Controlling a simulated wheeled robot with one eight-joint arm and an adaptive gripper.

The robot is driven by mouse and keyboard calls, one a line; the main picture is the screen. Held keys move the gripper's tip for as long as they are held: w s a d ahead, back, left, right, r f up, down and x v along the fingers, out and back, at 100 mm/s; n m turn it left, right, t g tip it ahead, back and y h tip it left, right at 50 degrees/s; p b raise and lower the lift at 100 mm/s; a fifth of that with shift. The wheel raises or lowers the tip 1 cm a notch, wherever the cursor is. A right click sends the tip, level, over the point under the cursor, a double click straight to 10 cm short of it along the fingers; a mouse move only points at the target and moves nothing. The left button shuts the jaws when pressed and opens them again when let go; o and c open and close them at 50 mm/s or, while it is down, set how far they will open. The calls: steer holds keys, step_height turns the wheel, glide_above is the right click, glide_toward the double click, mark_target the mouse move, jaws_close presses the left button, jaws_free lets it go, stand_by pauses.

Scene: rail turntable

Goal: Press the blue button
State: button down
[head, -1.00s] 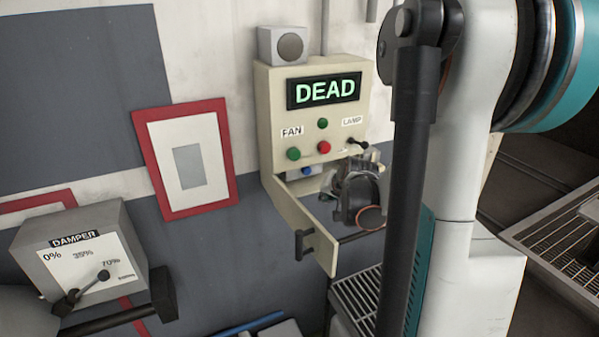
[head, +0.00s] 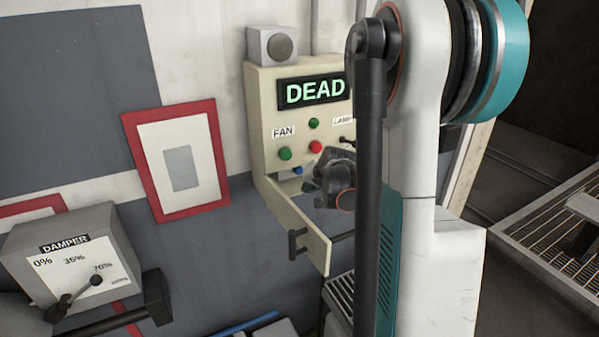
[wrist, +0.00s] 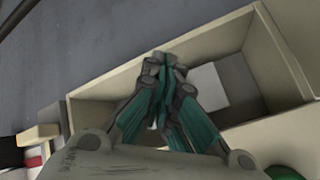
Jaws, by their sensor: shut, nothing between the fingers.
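The blue button (head: 297,170) is a small blue spot low on the cream control box (head: 262,120), just below the green and red buttons. It is partly in shadow and close to my gripper's left side in the head view. My gripper (head: 312,184) is in front of the lower part of the box, right of and slightly below the blue button; whether it touches anything is unclear. In the wrist view my gripper's fingers (wrist: 160,62) are shut and empty, over a cream-walled open compartment (wrist: 110,80). I cannot make out the blue button there.
An opened cream panel with a dark handle (head: 298,243) juts out below the box. A green FAN button (head: 285,154), a red button (head: 315,147) and another green button (head: 313,123) sit close by. The display (head: 314,91) reads DEAD. A DAMPER box (head: 75,262) stands left.

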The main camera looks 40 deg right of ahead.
steer(key=shift+w+d, duration=0.2)
steer(key=shift+w, duration=0.7)
steer(key=shift+w+d, duration=0.2)
steer(key=shift+w, duration=0.7)
steer(key=shift+b, duration=0.3)
steer(key=shift+w+d, duration=0.1)
steer(key=shift+w, duration=0.25)
steer(key=shift+w+d+r+b, duration=0.1)
steer(key=shift+w+r+b, duration=0.2)
steer(key=shift+w+r, duration=0.15)
stand_by(1.3)
steer(key=shift+s+f, duration=0.2)
stand_by(0.4)
steer(key=shift+s+a+f+b, duration=0.1)
steer(key=shift+s+a+b, duration=0.1)
steer(key=shift+s, duration=0.6)
steer(key=shift+s+a+f+b, duration=0.1)
steer(key=shift+s+a+b, duration=0.1)
steer(key=shift+s, duration=0.6)
steer(key=shift+s+a+b, duration=0.15)
steer(key=shift+s+a, duration=0.05)
steer(key=shift+s, duration=0.6)
